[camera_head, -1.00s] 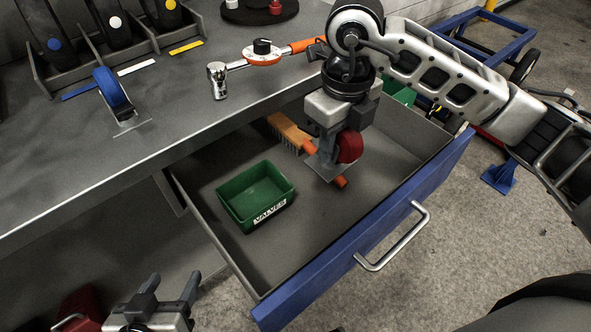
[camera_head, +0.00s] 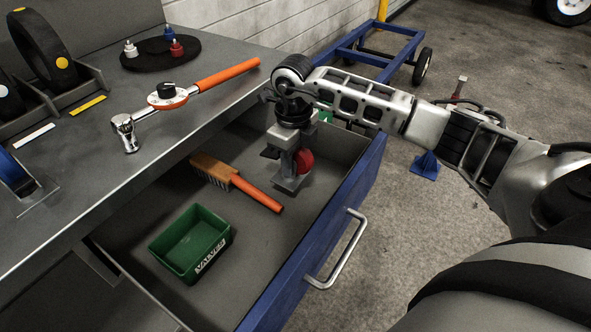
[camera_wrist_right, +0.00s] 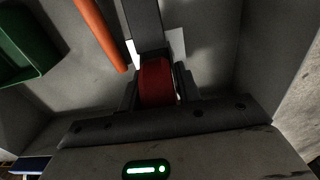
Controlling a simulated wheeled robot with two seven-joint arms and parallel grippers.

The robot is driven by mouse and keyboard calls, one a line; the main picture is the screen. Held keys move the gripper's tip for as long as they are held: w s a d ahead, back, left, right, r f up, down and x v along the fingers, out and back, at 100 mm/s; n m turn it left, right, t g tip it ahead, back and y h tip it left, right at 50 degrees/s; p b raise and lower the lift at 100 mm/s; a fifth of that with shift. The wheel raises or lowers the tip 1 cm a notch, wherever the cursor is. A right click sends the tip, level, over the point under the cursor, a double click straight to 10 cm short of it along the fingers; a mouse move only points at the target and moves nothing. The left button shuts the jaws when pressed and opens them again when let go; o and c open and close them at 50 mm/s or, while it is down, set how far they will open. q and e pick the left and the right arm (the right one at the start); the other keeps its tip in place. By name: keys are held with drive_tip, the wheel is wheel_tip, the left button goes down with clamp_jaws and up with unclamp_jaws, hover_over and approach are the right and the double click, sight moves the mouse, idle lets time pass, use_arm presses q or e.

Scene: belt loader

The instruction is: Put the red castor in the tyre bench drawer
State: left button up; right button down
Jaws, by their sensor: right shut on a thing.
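The red castor (camera_head: 304,160) is in my right gripper (camera_head: 292,164), which is shut on it. In the right wrist view the red wheel (camera_wrist_right: 156,82) sits between the fingers, with part of its pale plate showing beyond. The tyre bench drawer (camera_head: 316,226) is pulled open, with a blue front and a metal handle. My right gripper is over the drawer's far right part, beyond the brush. I cannot tell whether the castor touches the drawer floor. My left gripper is out of view.
In the drawer lie a green VALVES bin (camera_head: 190,243) and a wire brush with an orange handle (camera_head: 257,193). The bench top holds a torque wrench (camera_head: 167,95), a blue castor (camera_head: 14,172) and a black round mat (camera_head: 160,52). The drawer floor between bin and front is clear.

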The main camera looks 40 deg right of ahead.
sight(296, 171)
drive_tip(key=shift+w+d+f, duration=0.1)
drive_tip(key=shift+d+f, duration=0.05)
drive_tip(key=shift+f, duration=0.1)
drive_tip(key=f, duration=0.3)
drive_tip(key=shift+w+d+f, duration=0.1)
drive_tip(key=shift+d+f, duration=0.1)
drive_tip(key=shift+f, duration=0.05)
drive_tip(key=c, duration=1)
unclamp_jaws()
drive_tip(key=shift+f, duration=0.15)
